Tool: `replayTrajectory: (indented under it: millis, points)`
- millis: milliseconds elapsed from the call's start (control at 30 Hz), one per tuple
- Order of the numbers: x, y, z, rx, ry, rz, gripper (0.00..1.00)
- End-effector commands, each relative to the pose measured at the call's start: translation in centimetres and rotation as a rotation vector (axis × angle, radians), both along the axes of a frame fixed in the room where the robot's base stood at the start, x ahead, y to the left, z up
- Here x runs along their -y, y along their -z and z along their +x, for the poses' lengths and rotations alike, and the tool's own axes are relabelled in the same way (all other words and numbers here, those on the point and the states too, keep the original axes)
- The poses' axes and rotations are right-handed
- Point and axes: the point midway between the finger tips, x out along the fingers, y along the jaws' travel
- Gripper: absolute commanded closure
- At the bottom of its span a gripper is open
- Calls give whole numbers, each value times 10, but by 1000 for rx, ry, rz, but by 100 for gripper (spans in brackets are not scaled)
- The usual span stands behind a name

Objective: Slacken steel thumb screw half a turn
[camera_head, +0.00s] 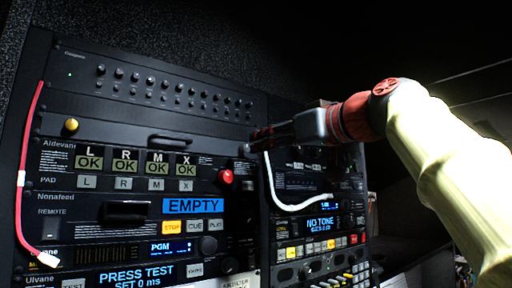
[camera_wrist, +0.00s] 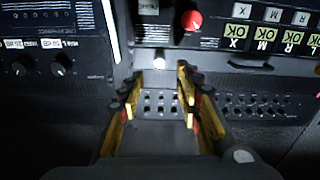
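A small pale steel thumb screw (camera_wrist: 159,63) shows in the wrist view on the dark rack front, just beyond and between my fingertips. My gripper (camera_wrist: 160,74) is open, with one yellow-and-black finger on each side of the screw's line. I cannot tell whether the fingers touch it. In the head view my gripper (camera_head: 262,138) reaches in from the right, and its fingers partly hide the rack edge.
A brass-coloured knob (camera_head: 71,124) is at the left of the same panel. A red button (camera_head: 226,177) sits below the screw. A white cable (camera_head: 272,185) hangs just right of it, and a red cable (camera_head: 28,170) hangs at far left. A dark handle (camera_head: 170,139) projects nearby.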

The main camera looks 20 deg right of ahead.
Motion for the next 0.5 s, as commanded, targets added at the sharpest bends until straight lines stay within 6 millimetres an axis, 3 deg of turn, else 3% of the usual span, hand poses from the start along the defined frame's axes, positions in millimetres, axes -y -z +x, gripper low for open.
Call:
replayTrajectory:
  millis: [200,500]
  points:
    - [12,1,-30,-2,3,1,66]
    - [15,1,-44,-2,0,-1,66]
